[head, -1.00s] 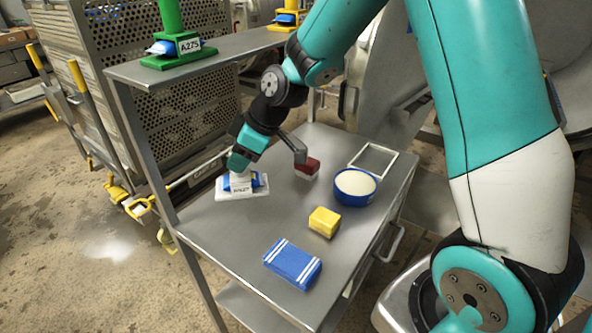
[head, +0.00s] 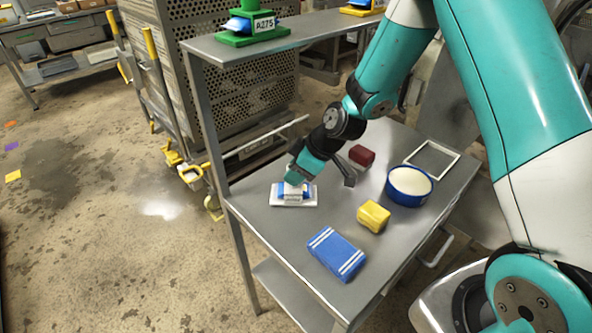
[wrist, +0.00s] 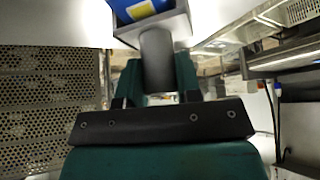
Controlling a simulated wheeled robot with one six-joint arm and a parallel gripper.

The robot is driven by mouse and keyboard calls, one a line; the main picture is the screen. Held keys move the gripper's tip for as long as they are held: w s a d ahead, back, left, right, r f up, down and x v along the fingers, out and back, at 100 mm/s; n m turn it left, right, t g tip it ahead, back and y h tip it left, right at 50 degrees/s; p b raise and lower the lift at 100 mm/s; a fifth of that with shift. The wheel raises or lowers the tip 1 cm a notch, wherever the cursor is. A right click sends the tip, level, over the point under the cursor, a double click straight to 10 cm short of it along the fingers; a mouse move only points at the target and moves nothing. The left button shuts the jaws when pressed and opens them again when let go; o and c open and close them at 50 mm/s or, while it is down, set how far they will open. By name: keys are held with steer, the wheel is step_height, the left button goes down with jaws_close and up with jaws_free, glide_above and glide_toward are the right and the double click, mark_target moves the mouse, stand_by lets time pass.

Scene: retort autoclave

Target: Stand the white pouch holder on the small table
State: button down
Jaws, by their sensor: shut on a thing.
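The white pouch holder (head: 284,202) has a flat white base, a blue pouch and a label. It is upright at the left part of the small grey metal table (head: 270,229), low over the top; I cannot tell whether its base touches. My gripper (head: 297,182) is shut on the holder from above and hides its upper part. In the wrist view, the holder's round post (wrist: 157,62) is between my fingers, and a blue and yellow pouch shows above at the top edge.
A shelf (head: 300,32) with a green holder (head: 248,36) stands above the back.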

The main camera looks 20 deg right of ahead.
steer(key=shift+f, duration=0.2)
steer(key=c, duration=0.8)
jaws_free()
steer(key=shift+r, duration=0.2)
steer(key=v, duration=1.2)
steer(key=s+a+r+m+g, duration=0.1)
steer(key=s+a+r, duration=0.2)
steer(key=s, duration=0.4)
steer(key=s+a+r+m+g, duration=0.1)
steer(key=s+a+r, duration=0.2)
steer(key=s, duration=0.5)
steer(key=s+a+r+m+g+h+b, duration=0.1)
steer(key=s+a+r+m, duration=0.1)
steer(key=s, duration=0.6)
steer(key=shift+s+a+r+g, duration=0.1)
steer(key=shift+a+r+g, duration=0.05)
steer(key=shift+a+r, duration=0.3)
steer(key=shift+s+a+r+g, duration=0.15)
steer(key=shift+a+r, duration=0.15)
steer(key=shift+r, duration=0.3)
